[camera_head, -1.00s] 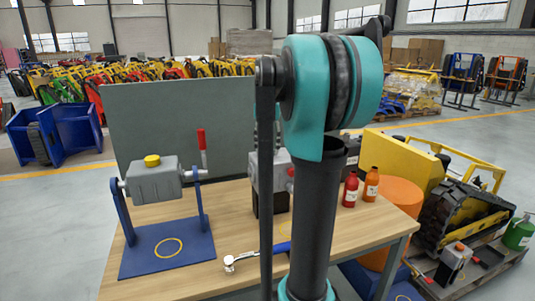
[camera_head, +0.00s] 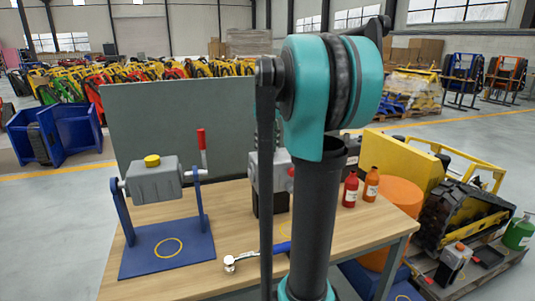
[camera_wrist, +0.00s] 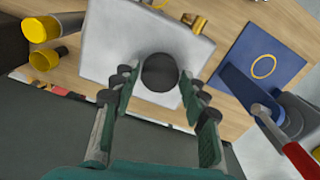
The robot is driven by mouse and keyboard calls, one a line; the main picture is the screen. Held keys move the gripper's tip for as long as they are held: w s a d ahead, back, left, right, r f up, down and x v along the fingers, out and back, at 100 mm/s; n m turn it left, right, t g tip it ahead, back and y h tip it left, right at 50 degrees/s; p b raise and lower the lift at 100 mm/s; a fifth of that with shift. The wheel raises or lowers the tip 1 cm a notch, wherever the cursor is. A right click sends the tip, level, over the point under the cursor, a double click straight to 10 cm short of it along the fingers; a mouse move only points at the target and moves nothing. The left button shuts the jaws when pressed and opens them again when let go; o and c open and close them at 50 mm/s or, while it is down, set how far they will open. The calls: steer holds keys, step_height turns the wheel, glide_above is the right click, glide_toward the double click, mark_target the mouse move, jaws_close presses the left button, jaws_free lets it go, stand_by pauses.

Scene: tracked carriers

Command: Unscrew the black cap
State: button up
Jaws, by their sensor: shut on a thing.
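The black cap (camera_wrist: 160,72) is round and sits on top of a pale grey housing (camera_wrist: 110,35) in the wrist view. My gripper (camera_wrist: 157,79) has one finger on each side of the cap and is shut on it. In the head view a grey housing (camera_head: 262,172) stands on the table, partly hidden behind my arm. The black cap and my gripper are hidden there.
A blue stand (camera_head: 140,262) holds a grey block (camera_head: 150,186) with a yellow cap and a red-handled lever (camera_head: 201,142). A wrench-like tool (camera_head: 255,256) lies in front. Red (camera_head: 350,190) and orange (camera_head: 371,185) bottles stand right of my arm. A grey panel (camera_head: 185,120) rises behind.

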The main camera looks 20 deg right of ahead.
steer(key=n, duration=0.9)
steer(key=o, duration=0.8)
